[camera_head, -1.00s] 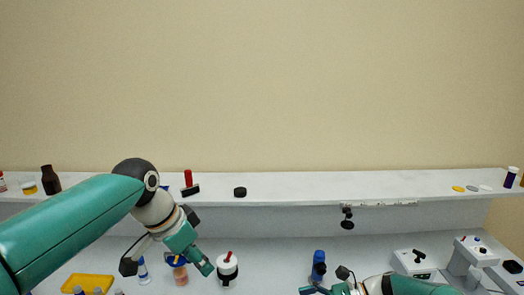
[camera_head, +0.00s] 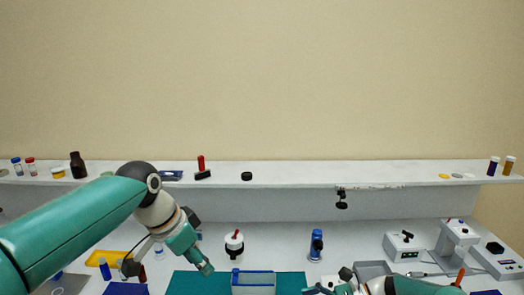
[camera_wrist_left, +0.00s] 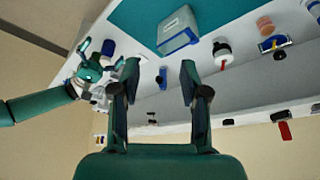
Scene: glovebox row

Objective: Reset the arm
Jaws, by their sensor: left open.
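My left arm comes in from the left in the head view, teal with a dark elbow. Its gripper (camera_head: 204,264) points down and right above the bench. In the left wrist view the left gripper (camera_wrist_left: 158,80) shows two dark fingers well apart, with nothing between them. My right gripper (camera_head: 318,289) is low in the head view, partly cut off by the bottom edge.
A blue-rimmed bin (camera_head: 254,278) stands on a teal mat (camera_head: 290,284). A white jar with a black collar (camera_head: 234,246) and a blue device (camera_head: 316,246) stand behind. A yellow tray (camera_head: 108,257) is at left. A shelf (camera_head: 290,172) with bottles spans the back.

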